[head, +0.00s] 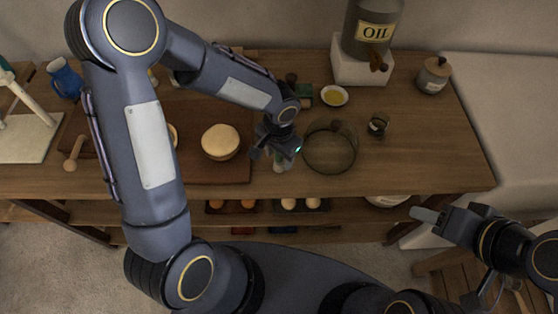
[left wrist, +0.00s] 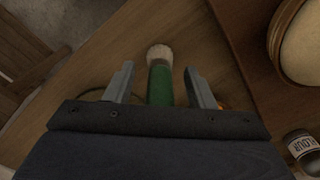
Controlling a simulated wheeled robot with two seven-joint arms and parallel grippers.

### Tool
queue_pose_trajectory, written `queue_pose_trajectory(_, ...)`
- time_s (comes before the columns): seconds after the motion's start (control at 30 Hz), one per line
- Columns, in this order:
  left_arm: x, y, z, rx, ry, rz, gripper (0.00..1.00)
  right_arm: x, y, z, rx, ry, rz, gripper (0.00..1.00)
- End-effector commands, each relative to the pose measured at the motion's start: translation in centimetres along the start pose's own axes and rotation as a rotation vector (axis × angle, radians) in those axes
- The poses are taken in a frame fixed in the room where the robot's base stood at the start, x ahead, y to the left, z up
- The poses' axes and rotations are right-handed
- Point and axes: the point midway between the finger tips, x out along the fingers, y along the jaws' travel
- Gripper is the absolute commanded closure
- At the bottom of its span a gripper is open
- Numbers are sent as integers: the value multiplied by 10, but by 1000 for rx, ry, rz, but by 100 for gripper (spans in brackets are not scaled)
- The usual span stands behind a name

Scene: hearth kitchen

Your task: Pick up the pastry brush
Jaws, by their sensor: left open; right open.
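The pastry brush has a green handle and pale bristles. In the left wrist view the brush (left wrist: 160,82) lies between the two spread fingers of my left gripper (left wrist: 160,88), bristles pointing away. The fingers flank the handle with gaps on both sides; its rear end is hidden by the gripper body. In the head view my left gripper (head: 277,152) is open over the table near its front edge, and a pale part of the brush (head: 281,164) shows just below it. My right gripper (head: 426,215) is open and empty, off the table's front at the right.
A glass bowl (head: 330,160) stands close right of the left gripper. A dark board (head: 235,172) with round dough (head: 221,140) lies to the left. Behind are an oil dish (head: 334,96) and oil canister (head: 365,45).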

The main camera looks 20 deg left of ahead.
Motion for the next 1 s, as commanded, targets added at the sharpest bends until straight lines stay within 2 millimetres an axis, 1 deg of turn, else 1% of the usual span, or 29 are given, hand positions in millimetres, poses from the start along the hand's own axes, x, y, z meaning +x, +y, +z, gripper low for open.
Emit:
queue_pose_trajectory(0.03,0,0,0,0,0,0,52,0,0,0,0,0,0,52)
queue_pose_trajectory(0.07,0,0,0,0,0,0,56,0,0,0,0,0,0,52)
queue_pose_trajectory(0.4,0,0,0,0,0,0,100,0,0,0,0,0,0,52)
queue_pose_trajectory(0.63,-1,0,0,0,1,0,100,0,0,0,0,0,0,52)
queue_pose_trajectory(0.77,-6,0,-1,1,3,-1,100,0,0,0,0,0,0,52)
queue_pose_trajectory(0.87,-17,0,-1,-1,4,-1,100,0,0,0,0,0,0,52)
queue_pose_trajectory(0.97,-35,0,-2,0,8,-1,100,0,0,0,0,0,0,52)
queue_pose_trajectory(1.0,-40,8,-1,5,8,-2,100,3,2,2,0,0,0,52)
